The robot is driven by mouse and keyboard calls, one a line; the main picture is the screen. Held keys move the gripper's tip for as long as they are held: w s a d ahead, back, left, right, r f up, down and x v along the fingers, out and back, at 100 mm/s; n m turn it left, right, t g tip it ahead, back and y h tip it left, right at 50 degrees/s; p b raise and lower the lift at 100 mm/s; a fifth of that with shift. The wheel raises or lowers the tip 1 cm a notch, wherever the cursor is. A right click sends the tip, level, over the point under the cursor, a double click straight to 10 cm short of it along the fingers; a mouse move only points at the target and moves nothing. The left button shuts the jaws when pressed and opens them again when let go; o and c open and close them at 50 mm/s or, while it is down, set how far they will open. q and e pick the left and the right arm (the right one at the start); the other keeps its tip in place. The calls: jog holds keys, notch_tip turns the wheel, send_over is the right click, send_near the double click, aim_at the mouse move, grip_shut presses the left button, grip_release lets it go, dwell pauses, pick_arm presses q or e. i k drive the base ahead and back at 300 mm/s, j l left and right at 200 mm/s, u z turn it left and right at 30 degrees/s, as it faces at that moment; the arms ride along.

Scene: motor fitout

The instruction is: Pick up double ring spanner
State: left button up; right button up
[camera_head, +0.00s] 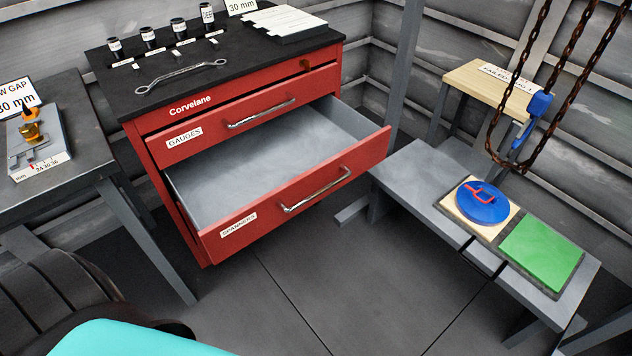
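The double ring spanner (180,77), a silver bar with a ring at each end, lies on the black top of the red Corvelane cabinet (190,98), near its front edge. The lower drawer (270,165), with a label that seems to read SPANNERS, is pulled open and its visible inside is bare. The drawer labelled GAUGES (235,110) above it looks shut or nearly so. Neither of my grippers shows in this view.
Small black-capped containers (148,38) and a white slotted block (284,22) stand on the cabinet top. A gauge block (38,140) sits on the left table. The right bench (420,170) holds a blue disc (482,203) and green pad (541,250). Chains (570,60) hang behind. The open drawer juts over clear floor.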

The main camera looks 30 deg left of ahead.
aim_at(220, 63)
jog(key=u, duration=1.65)
